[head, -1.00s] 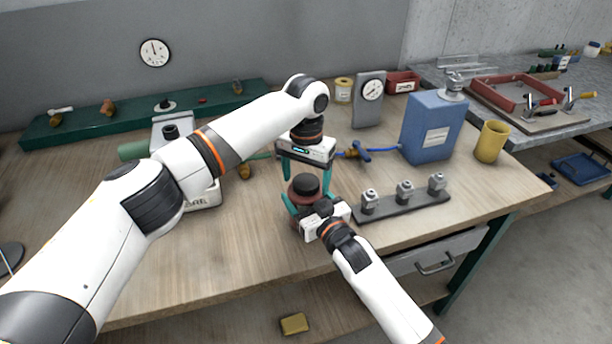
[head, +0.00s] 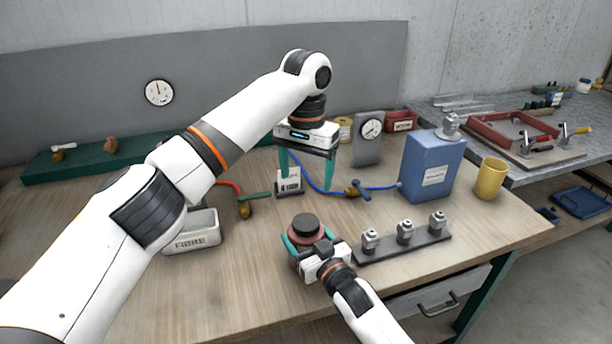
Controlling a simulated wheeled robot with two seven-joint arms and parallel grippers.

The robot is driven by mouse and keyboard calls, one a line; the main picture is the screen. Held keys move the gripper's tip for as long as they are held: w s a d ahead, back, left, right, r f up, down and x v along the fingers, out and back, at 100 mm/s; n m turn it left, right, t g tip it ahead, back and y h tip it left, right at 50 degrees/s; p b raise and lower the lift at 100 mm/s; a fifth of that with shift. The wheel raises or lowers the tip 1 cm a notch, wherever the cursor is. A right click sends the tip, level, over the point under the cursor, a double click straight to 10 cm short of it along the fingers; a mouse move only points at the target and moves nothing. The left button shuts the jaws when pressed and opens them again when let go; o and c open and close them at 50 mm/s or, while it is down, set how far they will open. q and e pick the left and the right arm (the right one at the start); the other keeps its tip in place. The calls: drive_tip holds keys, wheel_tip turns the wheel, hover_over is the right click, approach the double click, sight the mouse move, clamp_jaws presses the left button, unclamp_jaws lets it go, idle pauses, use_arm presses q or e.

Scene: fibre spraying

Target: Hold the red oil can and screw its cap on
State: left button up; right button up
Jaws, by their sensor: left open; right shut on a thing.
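The red oil can (head: 293,244) stands on the wooden workbench near its front middle, partly hidden by my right gripper. Its black cap (head: 305,225) sits on top of the can; I cannot tell how tightly it is seated. My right gripper (head: 303,250) is shut on the can's body from the front right, with a teal finger showing on the can's left side. My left gripper (head: 307,180) points down above and behind the can. Its teal fingers are apart and empty, clear of the cap.
A rack with several metal fittings (head: 404,242) lies right of the can. A blue canister (head: 427,168) and a yellow cup (head: 490,178) stand behind it to the right. A pale tray (head: 194,236) lies left. Hoses with brass fittings lie behind. The front bench is clear.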

drive_tip(key=o, duration=2)
drive_tip(key=shift+c, duration=0.2)
drive_tip(key=shift+s, duration=0.1)
drive_tip(key=b+v, duration=0.1)
drive_tip(key=v, duration=1)
drive_tip(key=shift+s+d, duration=0.2)
drive_tip(key=shift+s, duration=0.15)
